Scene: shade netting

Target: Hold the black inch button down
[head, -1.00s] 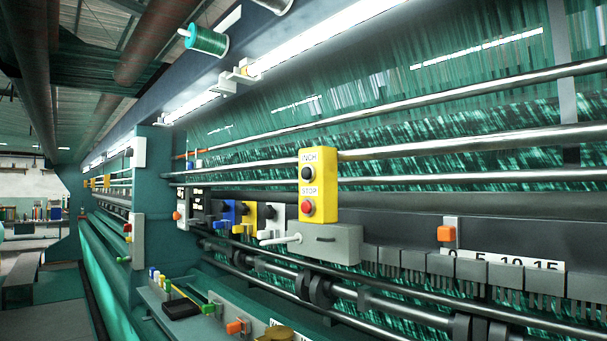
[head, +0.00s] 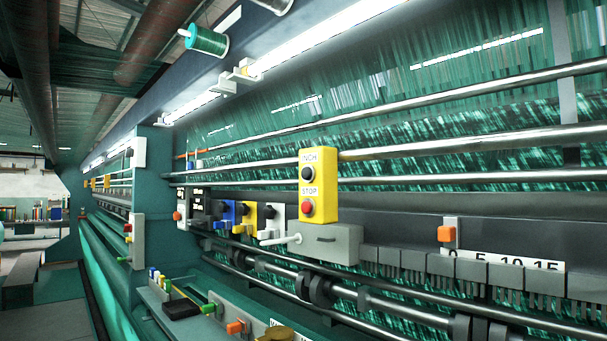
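A yellow control box (head: 319,160) stands upright in the middle of the head view, on the machine's front. The black inch button (head: 307,174) is on its upper face, under the label INCH. A red stop button (head: 307,207) is below it, under the label STOP. Nothing touches either button. Neither of my grippers shows in the head view.
An orange block (head: 446,234) above a numbered scale (head: 510,264) is at right. Coloured clips and a black tray (head: 182,308) lie on the lower ledge.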

